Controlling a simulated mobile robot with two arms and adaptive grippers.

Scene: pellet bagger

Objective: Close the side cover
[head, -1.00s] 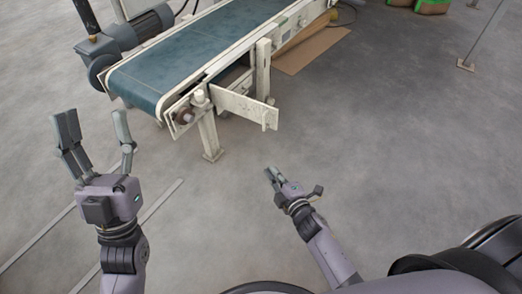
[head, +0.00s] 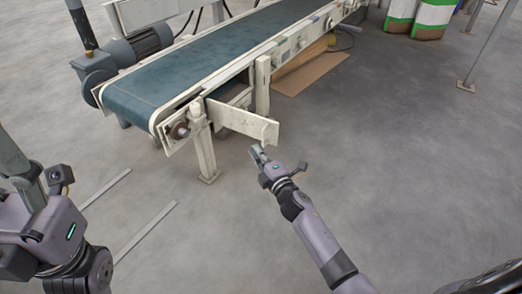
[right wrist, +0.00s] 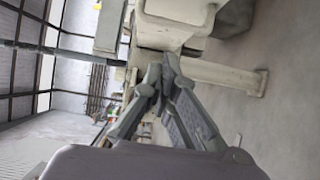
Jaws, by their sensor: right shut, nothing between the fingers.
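The side cover (head: 243,122) is a flat cream panel at the near end of the conveyor. It stands open, swung out to the right from the frame. My right gripper (head: 257,152) is shut and empty, just below and in front of the cover's free end. In the head view I cannot tell if it touches the cover. The right wrist view shows its fingers (right wrist: 162,75) together, with cream machine parts beyond; which of these is the cover is unclear. My left gripper (head: 18,170) is at the left edge, partly cut off, away from the cover.
The conveyor with its blue-green belt (head: 215,55) runs toward the back right, on cream legs (head: 204,150). A grey motor (head: 145,42) sits at its left. A cardboard sheet (head: 310,73) lies behind the cover. Filled bags (head: 432,18) stand far right.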

